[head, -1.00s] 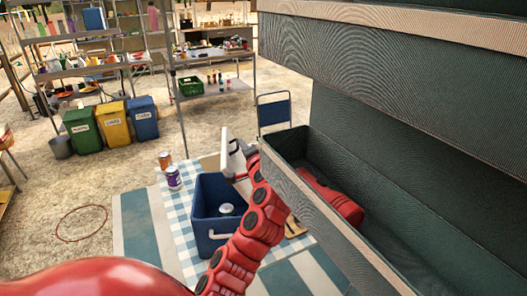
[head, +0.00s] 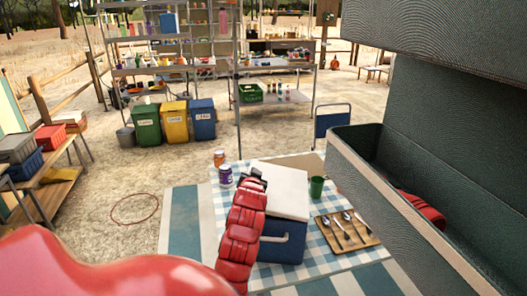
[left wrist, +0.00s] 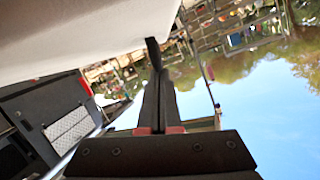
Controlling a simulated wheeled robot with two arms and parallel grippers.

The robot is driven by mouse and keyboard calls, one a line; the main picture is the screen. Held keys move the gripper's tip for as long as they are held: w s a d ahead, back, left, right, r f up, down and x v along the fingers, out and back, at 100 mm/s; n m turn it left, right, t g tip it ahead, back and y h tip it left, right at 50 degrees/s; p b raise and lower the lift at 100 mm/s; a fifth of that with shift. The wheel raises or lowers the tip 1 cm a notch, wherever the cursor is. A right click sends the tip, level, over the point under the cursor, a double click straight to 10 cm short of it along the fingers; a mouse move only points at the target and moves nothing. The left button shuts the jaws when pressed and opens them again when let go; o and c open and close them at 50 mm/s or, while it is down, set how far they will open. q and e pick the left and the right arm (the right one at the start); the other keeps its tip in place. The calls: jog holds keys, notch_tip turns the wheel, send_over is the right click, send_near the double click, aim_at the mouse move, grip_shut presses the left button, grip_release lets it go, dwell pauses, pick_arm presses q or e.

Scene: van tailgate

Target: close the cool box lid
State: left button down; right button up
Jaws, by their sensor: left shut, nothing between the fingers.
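The cool box (head: 283,243) is blue and stands on the checked cloth. Its white lid (head: 281,186) lies over the top of the box; I cannot tell whether a small gap is left under it. My left gripper (head: 257,176) is at the lid's left edge, shut and empty, partly hidden by its own arm. In the left wrist view the lid (left wrist: 80,28) fills the upper left, close to the shut fingertips (left wrist: 153,45); I cannot tell if they touch. My right gripper is not in view.
A green cup (head: 316,187) and a wooden tray with cutlery (head: 367,238) are right of the box. A purple-labelled jar (head: 225,176) and an orange jar (head: 219,158) stand left. A large dark van compartment (head: 375,190) fills the right side.

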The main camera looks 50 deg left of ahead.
pick_arm(q)
jog(key=shift+s+a+f+n+h+b, duration=0.15)
jog(key=shift+s+f+n, duration=0.1)
jog(key=shift+f, duration=0.3)
jog(key=shift+s+a+f+n+h+b, duration=0.1)
jog(key=shift+a+f+n, duration=0.15)
jog(key=shift+f, duration=0.35)
jog(key=shift+s+a+f+n+h+b, duration=0.1)
jog(key=shift+s+f+n, duration=0.15)
jog(key=shift+f, duration=0.3)
jog(key=shift+w+r, duration=0.2)
jog(key=shift+r, duration=0.15)
jog(key=r, duration=0.2)
jog(key=shift+w+d+r, duration=0.1)
jog(key=shift+w+r, duration=0.25)
jog(key=shift+r, duration=0.05)
jog(key=b+v, duration=0.1)
jog(key=v, duration=0.7)
jog(key=s+d+r+p, duration=0.1)
jog(key=p, duration=0.5)
jog(key=shift+s+d+r+p, duration=0.15)
jog(key=shift+s+d+p, duration=0.05)
jog(key=shift+p, duration=0.15)
jog(key=shift+s+d+p, duration=0.15)
jog(key=shift+d+p, duration=0.05)
jog(key=shift+p, duration=0.2)
jog(key=shift+f, duration=0.25)
